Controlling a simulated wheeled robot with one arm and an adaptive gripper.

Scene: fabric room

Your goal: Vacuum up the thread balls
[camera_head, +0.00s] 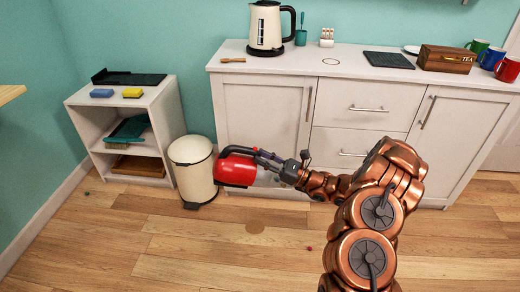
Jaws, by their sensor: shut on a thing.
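My gripper (270,160) is shut on the dark handle of a red handheld vacuum (236,171). The vacuum is held in front of the cabinet, just right of the cream bin, and appears to be above the floor. A tiny reddish ball (309,248), likely a thread ball, lies on the wooden floor below and right of the vacuum. A tiny dark green ball (87,193), likely another, lies on the floor at the left near the shelf. My arm hides part of the floor and cabinet at the right.
A cream pedal bin (194,172) stands between a low white shelf (104,142) and the white cabinet (262,112). The cabinet top holds a kettle (266,28), a tea box (446,58) and mugs. The front floor is mostly clear.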

